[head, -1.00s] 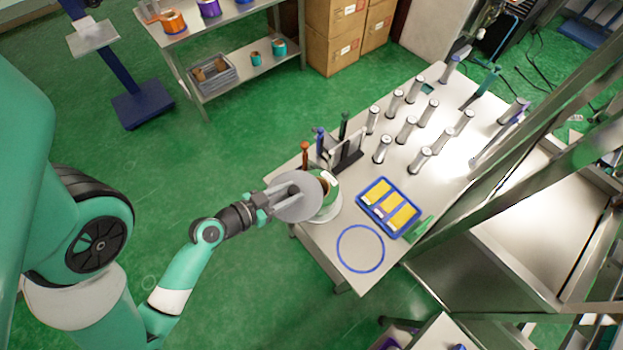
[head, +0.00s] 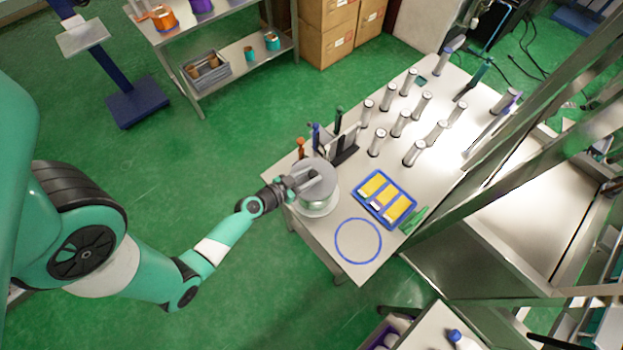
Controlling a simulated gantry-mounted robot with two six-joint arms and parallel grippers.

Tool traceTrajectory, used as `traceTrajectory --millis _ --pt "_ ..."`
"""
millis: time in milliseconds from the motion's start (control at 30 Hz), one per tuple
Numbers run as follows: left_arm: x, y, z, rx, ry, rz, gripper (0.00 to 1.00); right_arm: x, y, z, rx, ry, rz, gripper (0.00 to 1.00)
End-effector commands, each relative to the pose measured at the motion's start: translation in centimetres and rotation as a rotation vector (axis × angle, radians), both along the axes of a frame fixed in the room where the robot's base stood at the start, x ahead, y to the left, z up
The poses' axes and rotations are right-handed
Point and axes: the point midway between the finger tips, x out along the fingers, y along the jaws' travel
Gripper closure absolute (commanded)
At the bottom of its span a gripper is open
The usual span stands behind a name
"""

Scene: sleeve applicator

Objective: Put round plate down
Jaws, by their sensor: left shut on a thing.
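The grey round plate (head: 326,191) is at the left end of the steel table. My left gripper (head: 300,182) is shut on the plate's raised middle part. The plate lies level over a round silvery drum or pot (head: 318,209), covering its top. I cannot tell whether the plate rests on it or hovers just above. My right gripper is not in view.
A blue tray (head: 359,199) with yellow pads is right of the plate. A blue ring outline (head: 358,258) marks bare table in front. Several silver cylinders (head: 401,122) stand further back. Upright tools (head: 316,135) stand close behind the plate.

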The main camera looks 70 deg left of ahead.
Motion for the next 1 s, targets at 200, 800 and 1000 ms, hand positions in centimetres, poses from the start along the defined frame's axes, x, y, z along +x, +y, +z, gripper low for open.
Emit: traceTrajectory --millis 200,800,1000 --pt "0.6 0.4 -0.9 0.0 -0.001 0.0 1.0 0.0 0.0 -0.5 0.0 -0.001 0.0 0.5" --pt "0.9 0.6 -4.6 0.0 -0.001 0.0 1.0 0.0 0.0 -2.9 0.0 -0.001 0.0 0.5" --pt "0.8 0.6 -4.6 0.0 0.0 0.0 0.34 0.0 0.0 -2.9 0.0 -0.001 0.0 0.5"
